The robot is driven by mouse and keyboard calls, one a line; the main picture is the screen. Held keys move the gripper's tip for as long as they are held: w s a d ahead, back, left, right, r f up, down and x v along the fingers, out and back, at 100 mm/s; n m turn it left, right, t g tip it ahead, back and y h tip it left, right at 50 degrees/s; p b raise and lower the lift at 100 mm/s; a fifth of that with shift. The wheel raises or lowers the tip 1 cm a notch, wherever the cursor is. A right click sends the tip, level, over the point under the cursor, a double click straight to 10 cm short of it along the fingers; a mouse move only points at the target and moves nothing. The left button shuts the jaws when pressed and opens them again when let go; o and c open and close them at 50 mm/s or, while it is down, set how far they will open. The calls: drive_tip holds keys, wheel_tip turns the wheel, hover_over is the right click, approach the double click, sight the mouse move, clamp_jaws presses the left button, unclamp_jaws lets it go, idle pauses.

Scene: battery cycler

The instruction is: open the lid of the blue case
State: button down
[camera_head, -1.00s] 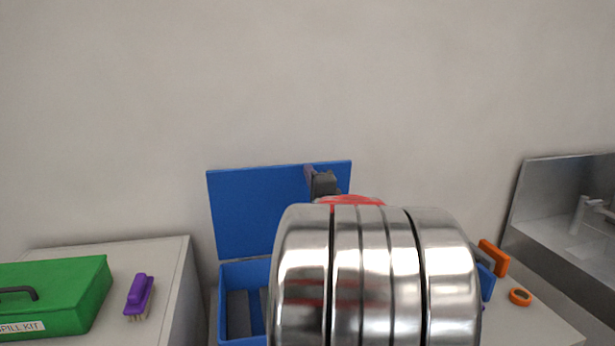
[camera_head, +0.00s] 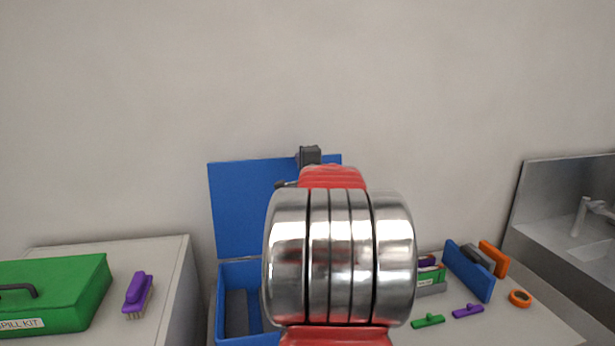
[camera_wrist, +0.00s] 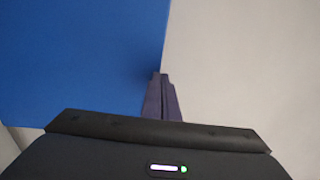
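The blue case (camera_head: 226,300) stands on the bench behind my arm. Its front right part is hidden, and a grey interior shows at left. Its blue lid (camera_head: 245,205) stands up at the back of the case, raised well clear of the opening. My gripper (camera_head: 309,155) is at the lid's upper right edge, mostly hidden by my wrist. In the wrist view the lid (camera_wrist: 80,60) fills the left side. The gripper's two purple-grey fingers (camera_wrist: 160,78) are together at the lid's edge, with no lid visible between them. Contact is hard to tell.
A green spill kit box (camera_head: 70,290) and a purple brush (camera_head: 138,292) are on the left cabinet. To the right are a blue panel (camera_head: 468,270), an orange block (camera_head: 494,257), an orange ring (camera_head: 520,298) and small green (camera_head: 428,321) and purple (camera_head: 468,311) pieces. A sink (camera_head: 575,215) stands far right.

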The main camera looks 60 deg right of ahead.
drive_tip(key=shift+a, duration=0.1)
idle(0.3)
drive_tip(key=r+v, duration=0.1)
drive_tip(key=v, duration=1.3)
drive_tip(key=shift+r, duration=0.15)
drive_tip(key=shift+w, duration=0.1)
